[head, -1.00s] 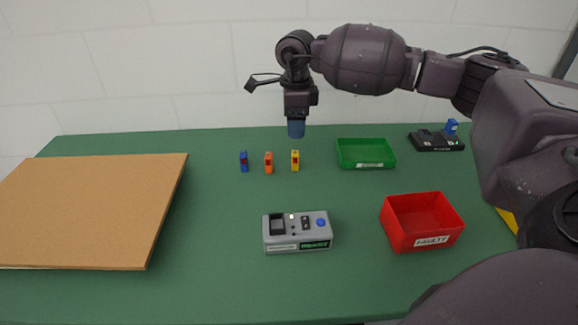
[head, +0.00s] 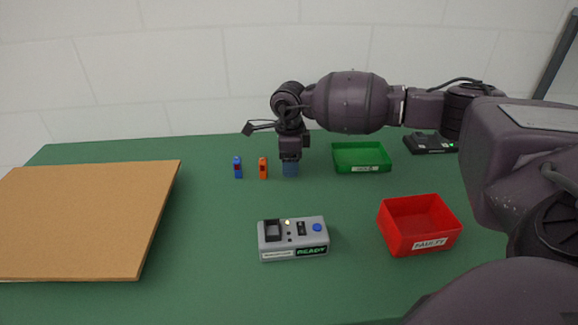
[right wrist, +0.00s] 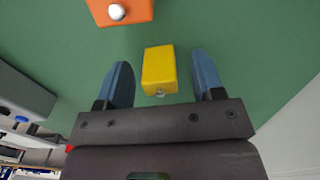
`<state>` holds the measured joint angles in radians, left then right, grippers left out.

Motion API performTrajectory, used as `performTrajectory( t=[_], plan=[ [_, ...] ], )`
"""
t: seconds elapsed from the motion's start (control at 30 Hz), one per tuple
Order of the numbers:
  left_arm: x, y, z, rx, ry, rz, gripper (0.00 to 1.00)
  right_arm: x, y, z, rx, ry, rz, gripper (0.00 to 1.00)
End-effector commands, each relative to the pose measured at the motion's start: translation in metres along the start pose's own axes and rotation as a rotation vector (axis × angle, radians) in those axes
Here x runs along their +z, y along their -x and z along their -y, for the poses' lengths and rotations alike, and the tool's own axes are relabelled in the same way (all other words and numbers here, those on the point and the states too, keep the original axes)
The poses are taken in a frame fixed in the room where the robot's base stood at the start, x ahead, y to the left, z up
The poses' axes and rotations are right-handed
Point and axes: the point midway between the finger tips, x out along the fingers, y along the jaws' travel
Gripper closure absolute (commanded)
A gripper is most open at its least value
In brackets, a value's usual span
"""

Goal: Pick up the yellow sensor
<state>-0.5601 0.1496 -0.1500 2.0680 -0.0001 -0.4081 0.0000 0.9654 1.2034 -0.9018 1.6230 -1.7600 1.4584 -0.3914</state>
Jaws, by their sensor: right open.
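The yellow sensor (right wrist: 160,68) stands on the green table in the right wrist view, between the two blue fingers of my right gripper (right wrist: 160,85). The fingers are open, with a gap on each side of it. In the head view my right gripper (head: 290,169) is lowered over the spot and hides the yellow sensor. An orange sensor (head: 263,168) stands just to its left and also shows in the right wrist view (right wrist: 122,10). A blue sensor (head: 238,167) stands further left. My left gripper is not in view.
A grey test device (head: 293,238) with a READY display sits in front. A red bin (head: 420,225) marked FAULTY is at right, a green tray (head: 361,157) behind it. A black device (head: 428,144) is at back right. A brown board (head: 80,220) covers the left side.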

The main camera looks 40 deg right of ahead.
Motion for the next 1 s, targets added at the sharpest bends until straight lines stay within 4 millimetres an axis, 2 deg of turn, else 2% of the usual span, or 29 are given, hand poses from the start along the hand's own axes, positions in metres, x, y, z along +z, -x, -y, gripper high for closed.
performTrajectory(
  t=[0.1, 0.3, 0.6, 0.67, 0.87, 1.0],
  plan=[
    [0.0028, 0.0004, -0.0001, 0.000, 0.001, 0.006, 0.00, -0.0002, -0.0093, 0.0002, 0.000, -0.001, 0.000, 0.38],
    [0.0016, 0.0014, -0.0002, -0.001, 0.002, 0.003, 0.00, -0.0001, -0.0087, 0.0004, -0.001, -0.001, 0.001, 0.38],
    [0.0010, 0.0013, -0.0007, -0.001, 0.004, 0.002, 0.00, -0.0001, -0.0085, 0.0004, -0.001, -0.001, 0.001, 0.84],
    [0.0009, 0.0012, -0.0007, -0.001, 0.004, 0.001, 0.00, -0.0001, -0.0084, 0.0004, -0.001, -0.001, 0.001, 0.91],
    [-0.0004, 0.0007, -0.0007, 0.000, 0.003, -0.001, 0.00, -0.0001, -0.0079, 0.0004, -0.001, -0.001, 0.001, 0.92],
    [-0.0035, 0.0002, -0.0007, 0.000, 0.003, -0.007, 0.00, 0.0000, -0.0005, 0.0007, -0.003, 0.000, 0.001, 0.92]
  ],
)
